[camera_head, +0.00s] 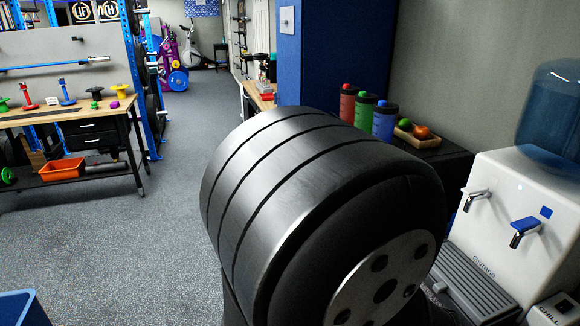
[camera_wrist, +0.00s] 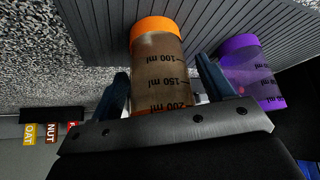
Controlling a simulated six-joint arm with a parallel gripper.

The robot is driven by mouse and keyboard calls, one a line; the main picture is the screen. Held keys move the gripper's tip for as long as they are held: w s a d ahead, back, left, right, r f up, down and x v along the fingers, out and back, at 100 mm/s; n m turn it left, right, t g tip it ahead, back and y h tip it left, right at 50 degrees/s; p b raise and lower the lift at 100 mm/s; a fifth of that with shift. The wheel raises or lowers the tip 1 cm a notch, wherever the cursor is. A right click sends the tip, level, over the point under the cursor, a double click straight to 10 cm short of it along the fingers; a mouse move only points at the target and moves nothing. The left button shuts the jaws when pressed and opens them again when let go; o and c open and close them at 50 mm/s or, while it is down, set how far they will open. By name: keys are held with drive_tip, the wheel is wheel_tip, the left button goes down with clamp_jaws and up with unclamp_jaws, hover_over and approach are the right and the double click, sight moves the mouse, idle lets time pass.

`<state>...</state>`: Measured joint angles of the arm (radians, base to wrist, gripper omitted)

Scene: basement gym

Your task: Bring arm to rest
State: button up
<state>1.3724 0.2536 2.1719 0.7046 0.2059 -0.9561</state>
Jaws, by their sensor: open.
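My gripper (camera_wrist: 162,68) shows in the wrist view, its two dark fingers apart. Between the fingers, in the picture, is a clear container (camera_wrist: 160,80) with an orange end and printed ml marks. I cannot tell whether the fingers touch it. A similar container (camera_wrist: 262,87) with a purple end is to the right of the right finger. In the head view a large black rounded part of my arm (camera_head: 300,170) fills the middle foreground. My gripper is not visible in the head view.
The head view shows a white water dispenser (camera_head: 510,200) at right. Red (camera_head: 347,105), green (camera_head: 366,112) and blue (camera_head: 385,122) bottles stand behind my arm. A workbench (camera_head: 60,118) is at left; open grey floor (camera_head: 140,240) lies between. OAT (camera_wrist: 28,134) and NUT (camera_wrist: 52,132) labels show in the wrist view.

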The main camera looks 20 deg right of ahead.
drive_tip(key=shift+r, duration=0.1)
drive_tip(key=shift+s+a+r, duration=0.1)
drive_tip(key=shift+a+r, duration=0.1)
drive_tip(key=shift+r, duration=0.3)
drive_tip(key=v, duration=1.1)
drive_tip(key=x, duration=1.2)
drive_tip(key=shift+f, duration=0.15)
drive_tip(key=r, duration=0.1)
drive_tip(key=s+r, duration=0.1)
drive_tip(key=r, duration=0.3)
drive_tip(key=shift+s+a+r, duration=0.1)
drive_tip(key=shift+s+a, duration=0.1)
drive_tip(key=shift+s, duration=0.1)
